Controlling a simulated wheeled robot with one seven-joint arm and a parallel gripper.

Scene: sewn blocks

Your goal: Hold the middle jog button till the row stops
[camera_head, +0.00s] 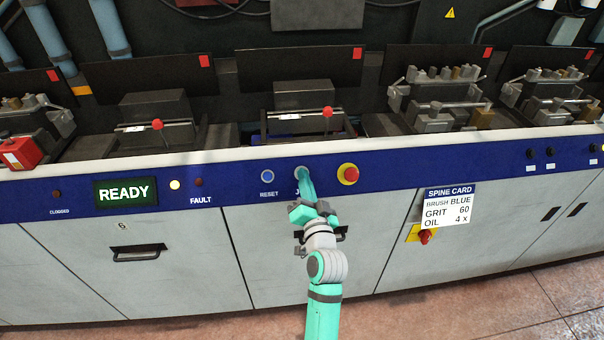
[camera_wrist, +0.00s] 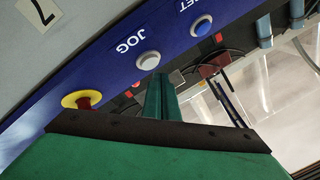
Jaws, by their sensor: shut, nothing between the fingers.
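The pale grey jog button (camera_wrist: 148,61), labelled JOG, sits on the blue panel strip between the blue reset button (camera_wrist: 202,25) and the red stop button on yellow (camera_wrist: 82,100). In the head view the jog button (camera_head: 301,169) is partly covered by my gripper (camera_head: 306,182). My gripper is shut and empty, its fingers raised toward the panel right at this button. In the wrist view the green fingers of my gripper (camera_wrist: 163,92) show beside the jog button. I cannot tell whether they touch it.
A red stop button on yellow (camera_head: 348,174) is close right of my gripper, the reset button (camera_head: 267,176) close left. The screen (camera_head: 125,192) reads READY; a yellow lamp (camera_head: 175,184) is lit. A row of machine heads (camera_head: 305,95) stands behind the panel.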

